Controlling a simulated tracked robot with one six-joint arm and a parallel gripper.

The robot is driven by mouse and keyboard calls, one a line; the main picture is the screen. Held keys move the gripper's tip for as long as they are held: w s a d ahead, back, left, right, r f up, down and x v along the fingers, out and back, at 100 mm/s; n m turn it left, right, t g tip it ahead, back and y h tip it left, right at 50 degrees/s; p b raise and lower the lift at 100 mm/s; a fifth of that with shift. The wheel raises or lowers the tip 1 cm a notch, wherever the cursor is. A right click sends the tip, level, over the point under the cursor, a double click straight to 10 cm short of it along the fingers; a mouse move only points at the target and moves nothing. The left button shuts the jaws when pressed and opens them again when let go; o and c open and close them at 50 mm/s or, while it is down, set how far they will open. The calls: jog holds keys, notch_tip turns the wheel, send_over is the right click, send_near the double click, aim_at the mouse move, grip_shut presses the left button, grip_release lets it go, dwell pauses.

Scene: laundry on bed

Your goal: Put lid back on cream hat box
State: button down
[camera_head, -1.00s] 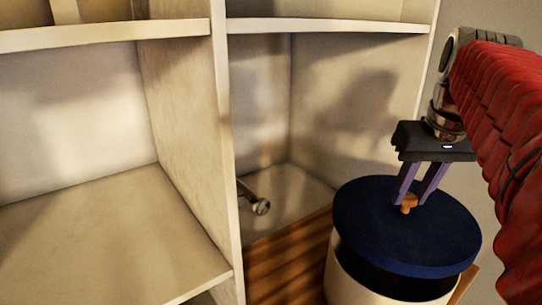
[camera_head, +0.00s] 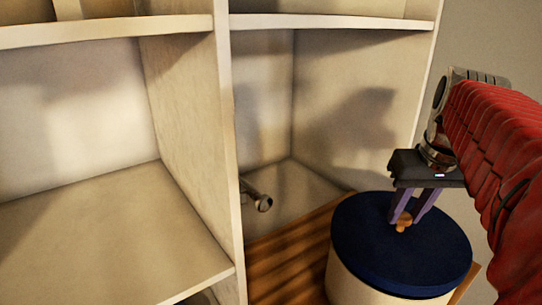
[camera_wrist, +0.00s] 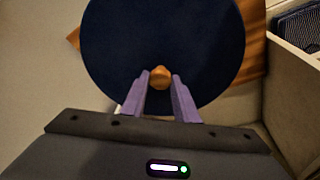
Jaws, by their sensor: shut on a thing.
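The cream hat box (camera_head: 372,287) stands at the lower right in the head view, its base cut off by the frame. The round dark blue lid (camera_head: 375,250) lies level on its top, with no dark gap showing between them from this side. My gripper (camera_head: 404,222) is above the lid, fingers pointing down, shut on the lid's orange-brown knob (camera_head: 403,226). In the wrist view the lid (camera_wrist: 160,40) fills the upper middle, and the knob (camera_wrist: 160,77) sits between my fingertips (camera_wrist: 160,90). The box is hidden under the lid there.
A cream shelf unit (camera_head: 185,130) stands left of and behind the box. A striped wooden surface (camera_head: 290,245) lies beside the box. A short metal rod (camera_head: 258,197) sticks out in the lower compartment. The wrist view shows a dark woven item (camera_wrist: 297,28) at upper right.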

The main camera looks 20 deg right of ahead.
jog(key=shift+f, duration=0.5)
jog(key=shift+s+r, duration=0.1)
dwell(0.6)
jog(key=shift+f, duration=0.2)
dwell(1.6)
jog(key=c, duration=0.8)
grip_release()
jog(key=shift+r, duration=0.2)
jog(key=shift+r, duration=3.3)
jog(key=shift+c, duration=0.7)
grip_shut()
